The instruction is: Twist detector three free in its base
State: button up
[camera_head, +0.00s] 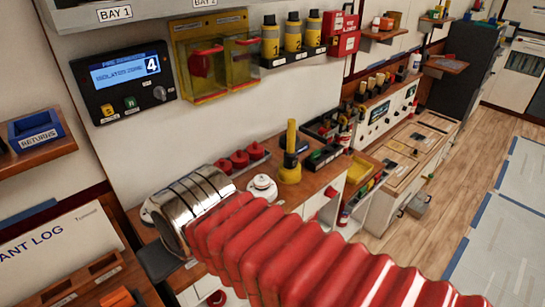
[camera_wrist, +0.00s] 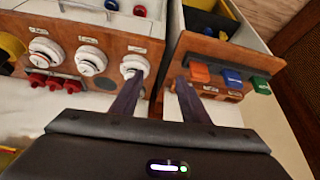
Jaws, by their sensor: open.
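Three round white detectors sit in a row on a wooden-topped unit in the wrist view: a left one (camera_wrist: 45,50), a middle one (camera_wrist: 90,60) and a right one (camera_wrist: 133,64). Their small labels are too blurred to read, so I cannot tell which is detector three. My gripper (camera_wrist: 160,77) is open and empty. Its left finger overlaps the right detector's lower edge in the picture; contact cannot be judged. Its right finger lies over the neighbouring wooden panel. In the head view one white detector (camera_head: 262,188) shows clear; my arm hides much of the row.
Several red caps (camera_wrist: 55,83) sit beside the detectors. Orange, blue and green blocks (camera_wrist: 232,77) line the panel right of a gap. A yellow upright tool (camera_head: 290,165) stands on the bench in the head view. A panel reading 4 (camera_head: 125,75) hangs above.

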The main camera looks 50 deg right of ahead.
jog(key=o, duration=0.9)
jog(key=w+d+r+m, duration=0.1)
jog(key=w+d+m, duration=0.5)
jog(key=d+m, duration=0.2)
jog(key=m, duration=0.2)
jog(key=shift+w+d+r+m+g, duration=0.2)
jog(key=shift+w+d+m+g, duration=0.1)
jog(key=shift+m+g, duration=0.1)
jog(key=o, duration=0.5)
jog(key=w+d+m, duration=0.1)
jog(key=d+m, duration=0.2)
jog(key=w+d+m, duration=0.1)
jog(key=d+m, duration=0.2)
jog(key=w+d+m, duration=0.2)
jog(key=d+m, duration=0.1)
jog(key=shift+d+f, duration=0.25)
jog(key=m, duration=1.6)
send_near(262, 179)
jog(key=v, duration=0.3)
jog(key=shift+w+r, duration=0.1)
jog(key=x, duration=1.3)
jog(key=shift+f, duration=0.45)
jog(key=shift+c, duration=0.3)
